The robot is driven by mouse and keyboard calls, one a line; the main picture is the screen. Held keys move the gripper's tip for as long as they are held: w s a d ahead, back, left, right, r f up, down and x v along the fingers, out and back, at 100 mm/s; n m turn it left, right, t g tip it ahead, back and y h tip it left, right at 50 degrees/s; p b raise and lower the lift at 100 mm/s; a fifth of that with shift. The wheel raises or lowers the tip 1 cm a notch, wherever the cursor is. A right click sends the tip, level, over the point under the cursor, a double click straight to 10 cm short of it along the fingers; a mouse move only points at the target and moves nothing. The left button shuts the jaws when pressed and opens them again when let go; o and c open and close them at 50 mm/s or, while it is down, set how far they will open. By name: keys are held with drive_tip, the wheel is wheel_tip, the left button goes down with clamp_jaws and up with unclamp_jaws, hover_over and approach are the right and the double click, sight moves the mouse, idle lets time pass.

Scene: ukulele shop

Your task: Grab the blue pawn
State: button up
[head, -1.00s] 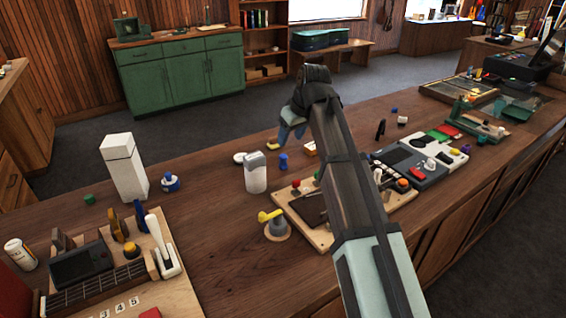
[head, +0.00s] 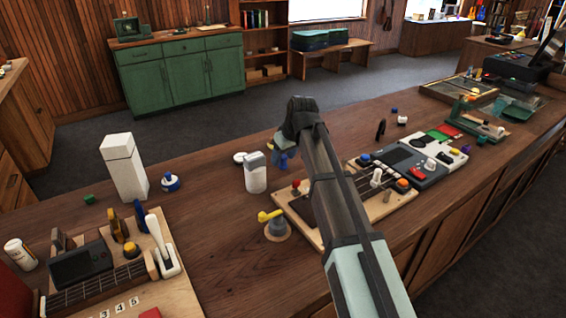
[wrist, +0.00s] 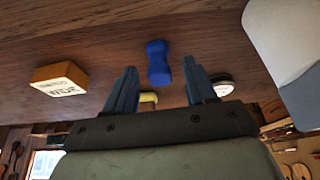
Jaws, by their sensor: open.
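The blue pawn (head: 284,162) stands on the wooden counter, just right of a white bottle with a grey cap (head: 256,176). In the wrist view the pawn (wrist: 158,63) shows between the tips of my two blue-grey fingers, with a gap on each side. My gripper (wrist: 160,67) is open and empty. In the head view my gripper (head: 281,146) is close to the pawn, and its wrist and fingers partly cover that area.
The white bottle (wrist: 290,55) is close on the right in the wrist view. An orange box with a white label (wrist: 60,78) is on the left. A white round lid (head: 240,157) lies behind the bottle. A wooden board (head: 300,222) with controls stands in front.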

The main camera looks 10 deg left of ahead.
drive_tip(key=shift+w+a+f, duration=0.2)
drive_tip(key=shift+f, duration=0.4)
clamp_jaws()
